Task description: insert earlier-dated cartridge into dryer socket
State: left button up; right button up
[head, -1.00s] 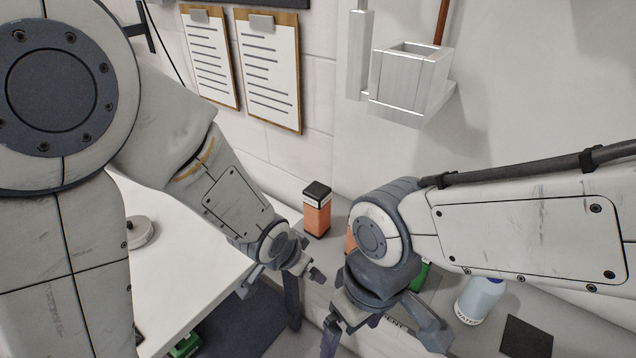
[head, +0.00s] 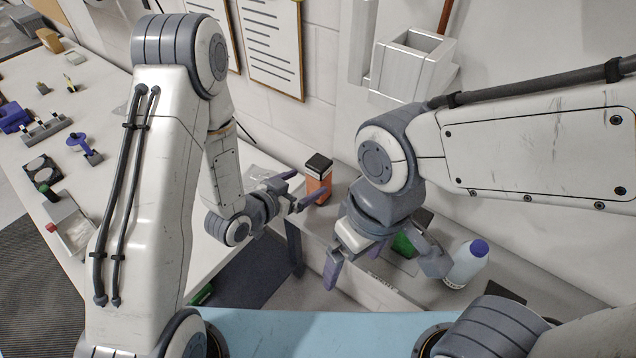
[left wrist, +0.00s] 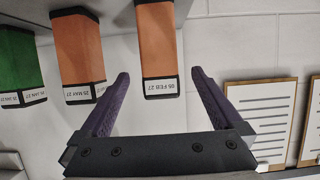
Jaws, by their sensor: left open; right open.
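An orange cartridge with a black cap (head: 318,178) stands upright on the grey shelf; its label in the left wrist view (left wrist: 158,45) reads 05 FEB 27. My left gripper (head: 304,187) is open beside it, its fingers lying either side of it in the left wrist view; I cannot tell how far they reach around it. A white open-topped box on the wall (head: 408,72) may be the dryer socket. My right gripper (head: 385,264) is open and empty over the shelf.
A green cartridge (left wrist: 18,65), its label ending JAN 27, stands beside the orange ones. A white bottle with a blue cap (head: 466,264) stands right of my right gripper. Clipboards (head: 272,50) hang on the wall. A white table (head: 50,95) at left holds several small parts.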

aim_at(313, 180)
pick_arm(q)
jog(key=shift+f+b+x, duration=0.25)
jog(key=shift+b+x, duration=1.7)
jog(key=shift+b, duration=2.8)
jog(key=shift+w+d+b, duration=0.1)
jog(key=shift+d+b, duration=0.05)
jog(key=shift+b, duration=0.3)
jog(key=shift+w+d+r+p, duration=0.15)
jog(key=shift+w+d+p, duration=0.05)
jog(key=shift+w+p, duration=0.1)
jog(key=p+x, duration=0.2)
jog(key=x, duration=0.2)
jog(key=shift+w+d, duration=0.15)
jog(key=shift+w, duration=0.1)
jog(key=shift+c, duration=0.3)
grip_shut()
